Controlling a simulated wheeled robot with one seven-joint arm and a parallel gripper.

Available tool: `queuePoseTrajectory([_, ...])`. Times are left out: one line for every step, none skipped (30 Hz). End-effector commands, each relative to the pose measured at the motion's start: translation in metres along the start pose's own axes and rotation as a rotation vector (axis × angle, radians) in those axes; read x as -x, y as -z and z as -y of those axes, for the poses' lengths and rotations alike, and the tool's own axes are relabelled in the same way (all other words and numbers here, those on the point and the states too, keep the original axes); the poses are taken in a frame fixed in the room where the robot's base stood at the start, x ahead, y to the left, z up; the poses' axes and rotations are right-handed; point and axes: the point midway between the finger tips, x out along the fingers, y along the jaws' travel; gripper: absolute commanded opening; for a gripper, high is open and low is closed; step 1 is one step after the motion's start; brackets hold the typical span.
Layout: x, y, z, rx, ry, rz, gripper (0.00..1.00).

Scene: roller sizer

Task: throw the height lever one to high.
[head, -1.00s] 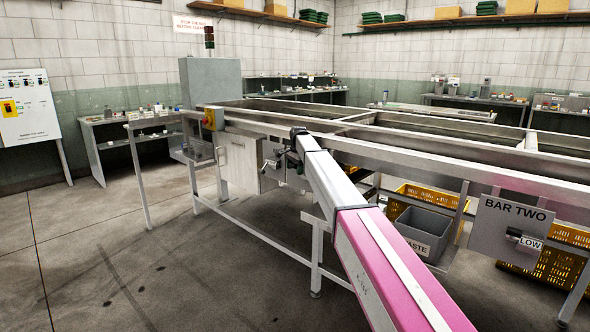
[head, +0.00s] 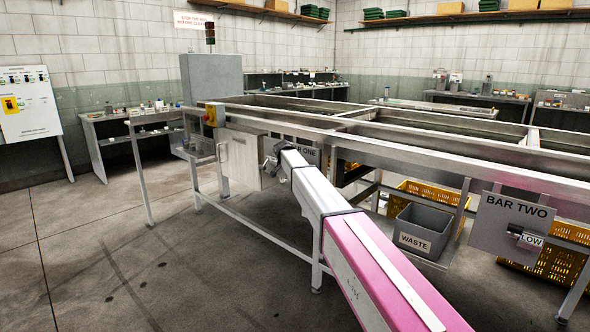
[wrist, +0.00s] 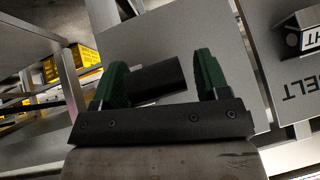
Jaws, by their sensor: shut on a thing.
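The BAR ONE plate (head: 305,154) hangs below the sizer's front rail, partly covered by my arm in the head view. In the wrist view a plain grey plate (wrist: 165,40) fills the middle, and a dark round lever handle (wrist: 158,80) stands out from it. My gripper (wrist: 160,78), with green fingers, is shut on this handle, one finger at each end side of it. The lever's position label is not visible in either view. In the head view the fingers and handle are mostly hidden behind my arm's end.
A plate marked BELT (wrist: 300,90) with a small labelled block lies close on the right in the wrist view. The BAR TWO plate (head: 512,220) with its LOW label, the grey waste bin (head: 423,230) and yellow crates stand right of my arm. Floor at left is clear.

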Motion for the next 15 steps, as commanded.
queuePoseTrajectory([-0.001,-0.004,-0.001,0.01,0.008,-0.044,0.26])
queuePoseTrajectory([-0.002,-0.005,-0.001,0.015,0.012,-0.072,0.26])
queuePoseTrajectory([-0.004,-0.006,-0.001,0.02,0.017,-0.109,0.26])
queuePoseTrajectory([-0.005,-0.007,-0.001,0.025,0.021,-0.137,0.26])
queuePoseTrajectory([-0.006,-0.007,-0.001,0.028,0.025,-0.165,0.26])
queuePoseTrajectory([-0.008,-0.009,-0.001,0.034,0.03,-0.201,0.26])
queuePoseTrajectory([-0.009,-0.009,-0.002,0.038,0.033,-0.229,0.26])
queuePoseTrajectory([-0.011,-0.01,-0.002,0.042,0.037,-0.257,0.26])
queuePoseTrajectory([-0.013,-0.011,-0.002,0.048,0.041,-0.294,0.26])
queuePoseTrajectory([-0.014,-0.011,-0.002,0.052,0.046,-0.321,0.26])
queuePoseTrajectory([-0.015,-0.011,-0.002,0.055,0.049,-0.347,0.26])
queuePoseTrajectory([-0.017,-0.012,-0.003,0.061,0.053,-0.382,0.26])
queuePoseTrajectory([-0.019,-0.012,-0.003,0.066,0.056,-0.408,0.26])
queuePoseTrajectory([-0.02,-0.013,-0.003,0.069,0.06,-0.432,0.26])
queuePoseTrajectory([-0.022,-0.013,-0.003,0.072,0.064,-0.464,0.26])
